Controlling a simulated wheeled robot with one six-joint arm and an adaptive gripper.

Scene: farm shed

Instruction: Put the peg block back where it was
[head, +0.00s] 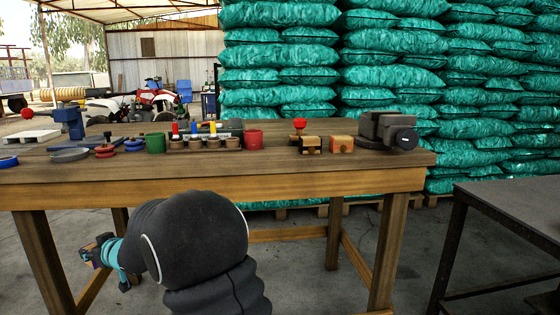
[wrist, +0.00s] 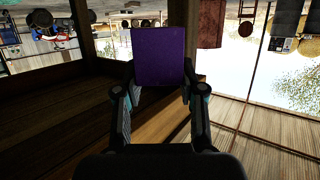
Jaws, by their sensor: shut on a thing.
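My gripper (wrist: 160,92) is shut on a purple block (wrist: 160,55) in the wrist view. The block's flat face shows between the two fingertips, and no pegs or holes are visible on it. I cannot tell from this face whether it is the peg block. In the head view my gripper (head: 98,250) is low at the left, in front of the wooden table (head: 290,180) and below its top. On the table, red, blue and yellow upright pieces (head: 194,128) stand at a row of small brown pots (head: 213,143).
A dark table (head: 510,205) stands at the right. Green sacks (head: 400,75) are stacked behind.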

